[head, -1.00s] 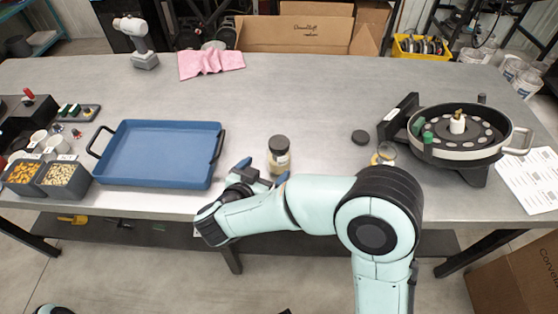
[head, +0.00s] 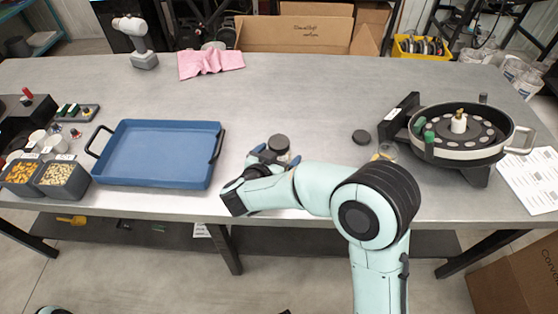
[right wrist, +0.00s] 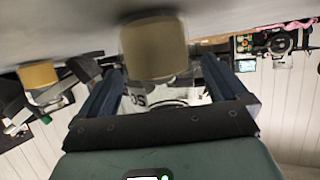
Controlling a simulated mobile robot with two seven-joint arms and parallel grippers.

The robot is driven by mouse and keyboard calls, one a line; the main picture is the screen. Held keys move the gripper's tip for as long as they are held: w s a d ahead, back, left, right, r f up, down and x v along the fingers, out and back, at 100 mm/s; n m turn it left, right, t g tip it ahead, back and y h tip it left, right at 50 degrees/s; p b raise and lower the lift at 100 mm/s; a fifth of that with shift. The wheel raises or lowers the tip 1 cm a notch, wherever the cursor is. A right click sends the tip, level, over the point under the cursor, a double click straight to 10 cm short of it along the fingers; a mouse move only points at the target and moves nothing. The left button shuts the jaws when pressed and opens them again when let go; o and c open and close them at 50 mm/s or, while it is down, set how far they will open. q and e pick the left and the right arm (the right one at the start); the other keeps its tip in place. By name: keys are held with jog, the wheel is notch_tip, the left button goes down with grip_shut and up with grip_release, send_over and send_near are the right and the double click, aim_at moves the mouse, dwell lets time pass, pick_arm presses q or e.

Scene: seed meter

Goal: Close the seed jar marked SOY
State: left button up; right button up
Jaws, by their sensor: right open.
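The jar marked SOY (head: 280,157) stands upright on the table's front part, right of the blue tray, with a dark cap-like top on it. In the right wrist view, upside down, its beige body (right wrist: 153,50) shows between my fingers, with letters like SO partly readable on its label. My right gripper (head: 277,159) is open, one blue finger on each side of the jar; I cannot tell whether they touch it. My left gripper is not in view.
A second jar (head: 388,150) with yellowish contents stands partly behind my right arm, near the round seed meter (head: 462,151). The blue tray (head: 125,183) is left of the gripper. Bins of seeds (head: 62,180) stand far left. The table's middle behind the jar is clear.

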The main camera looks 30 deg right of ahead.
jog(key=shift+w+d+f, duration=0.1)
jog(key=shift+w+d, duration=0.05)
jog(key=shift+d, duration=0.05)
jog(key=shift+c, duration=0.3)
jog(key=c, duration=1.3)
pick_arm(q)
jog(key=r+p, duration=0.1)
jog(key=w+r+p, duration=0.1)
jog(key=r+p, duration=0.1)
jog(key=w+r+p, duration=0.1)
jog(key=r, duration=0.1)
jog(key=shift+p, duration=0.35)
pick_arm(e)
notch_tip(320, 180, up, 20)
jog(key=shift+r, duration=0.1)
jog(key=o, duration=0.5)
jog(key=c, duration=0.6)
